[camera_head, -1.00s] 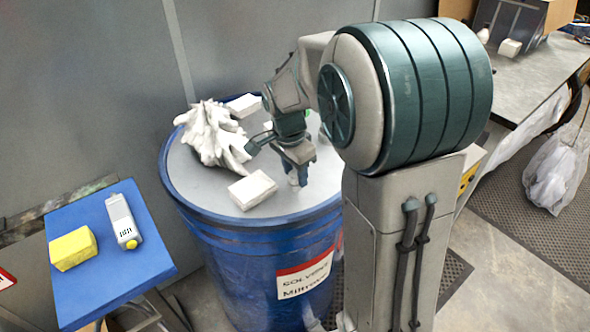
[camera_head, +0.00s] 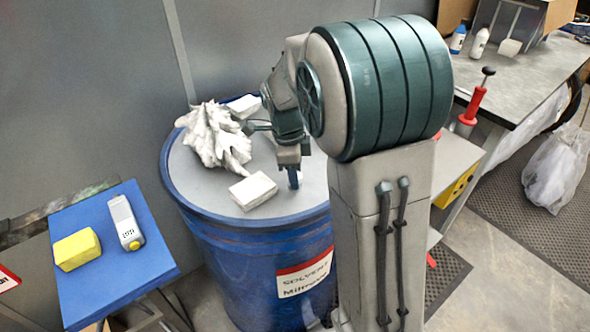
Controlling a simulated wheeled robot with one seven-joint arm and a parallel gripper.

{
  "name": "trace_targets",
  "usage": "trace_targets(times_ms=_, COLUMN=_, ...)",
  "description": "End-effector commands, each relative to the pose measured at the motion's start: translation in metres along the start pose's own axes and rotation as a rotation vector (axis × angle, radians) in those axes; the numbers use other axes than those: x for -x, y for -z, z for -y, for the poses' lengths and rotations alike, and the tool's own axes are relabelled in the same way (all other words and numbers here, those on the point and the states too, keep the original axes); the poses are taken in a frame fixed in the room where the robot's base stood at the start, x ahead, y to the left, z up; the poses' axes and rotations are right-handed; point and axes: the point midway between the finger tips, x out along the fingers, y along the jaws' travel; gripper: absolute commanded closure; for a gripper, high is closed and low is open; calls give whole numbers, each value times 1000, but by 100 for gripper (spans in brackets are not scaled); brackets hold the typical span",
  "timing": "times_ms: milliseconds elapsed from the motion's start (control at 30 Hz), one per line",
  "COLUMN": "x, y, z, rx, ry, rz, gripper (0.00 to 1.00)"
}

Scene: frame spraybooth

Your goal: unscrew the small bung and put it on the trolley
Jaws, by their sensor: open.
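The blue solvent drum (camera_head: 250,268) stands in the middle with a grey lid (camera_head: 186,172). My gripper (camera_head: 294,182) points down at the right part of the lid, with its fingers low over it. It is open, seen nearly edge-on. I cannot make out the small bung; the fingers and my arm cover that part of the lid. A grey shelved stand (camera_head: 462,150), which looks like the trolley, is partly hidden behind my arm at the right.
Crumpled white rags (camera_head: 217,138) and white blocks (camera_head: 253,190) lie on the lid beside my gripper. A red-handled tool (camera_head: 474,103) stands at the right.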

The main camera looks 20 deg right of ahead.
Motion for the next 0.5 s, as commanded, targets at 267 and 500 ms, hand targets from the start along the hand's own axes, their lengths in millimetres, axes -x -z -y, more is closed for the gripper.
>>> trace_targets(times_ms=267, x=1, y=0, z=0, rx=-265, ry=-33, rz=-1, gripper=60)
trace_targets(times_ms=500, x=3, y=0, z=0, rx=-429, ry=-54, rz=-2, gripper=60)
